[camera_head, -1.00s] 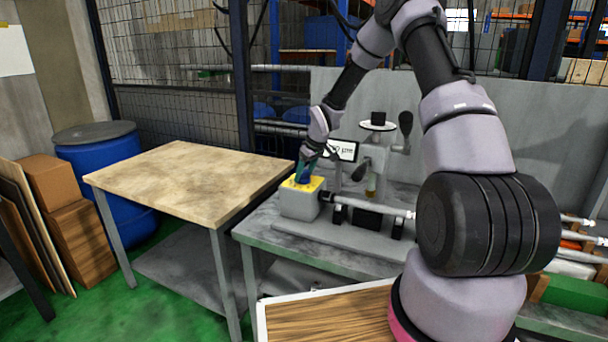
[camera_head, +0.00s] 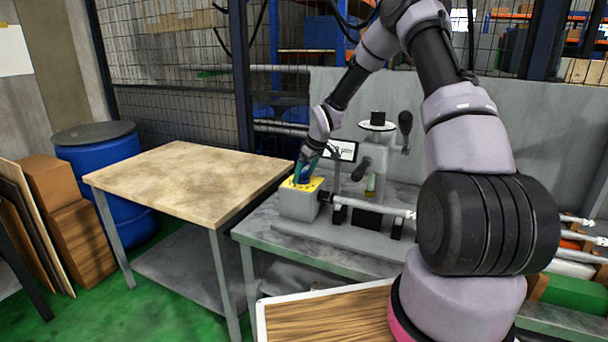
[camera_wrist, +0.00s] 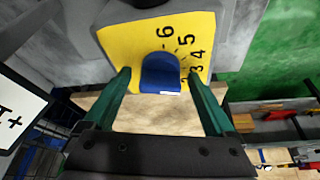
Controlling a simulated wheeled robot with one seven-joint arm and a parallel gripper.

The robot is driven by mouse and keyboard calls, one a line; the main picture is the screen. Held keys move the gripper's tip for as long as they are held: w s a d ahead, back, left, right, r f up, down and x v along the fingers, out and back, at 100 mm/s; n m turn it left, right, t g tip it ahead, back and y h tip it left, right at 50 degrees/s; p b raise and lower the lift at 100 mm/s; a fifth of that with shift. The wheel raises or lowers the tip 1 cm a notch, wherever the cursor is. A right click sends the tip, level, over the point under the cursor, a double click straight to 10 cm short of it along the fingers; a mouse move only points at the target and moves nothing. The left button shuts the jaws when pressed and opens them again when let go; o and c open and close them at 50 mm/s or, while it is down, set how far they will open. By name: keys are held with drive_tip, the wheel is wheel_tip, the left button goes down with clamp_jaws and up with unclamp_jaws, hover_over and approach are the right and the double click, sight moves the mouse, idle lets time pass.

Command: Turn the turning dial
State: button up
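The blue turning dial (camera_wrist: 161,74) sits on a yellow plate (camera_wrist: 115,36) with black numbers, on top of a grey box (camera_head: 297,207) at the left end of the grinder. In the wrist view my gripper (camera_wrist: 159,76) is open, with one green finger on each side of the dial. Gaps of yellow plate show between the fingers and the dial. In the head view my gripper (camera_head: 307,168) points down over the yellow plate and partly hides the dial. I cannot tell how close the fingertips are to the plate.
The grinder stands on a grey bench (camera_head: 265,240), with a small white display (camera_head: 343,150) behind the box. A bare wooden-topped table (camera_head: 185,180) is on the left, with a blue barrel (camera_head: 110,180) beyond it. A wire fence and grey panel stand behind.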

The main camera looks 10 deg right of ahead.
drive_tip(key=shift+r, duration=0.1)
drive_tip(key=v, duration=1)
drive_tip(key=shift+s+r, duration=0.15)
drive_tip(key=shift+r, duration=0.1)
drive_tip(key=shift+s+d, duration=0.1)
drive_tip(key=shift+s, duration=0.05)
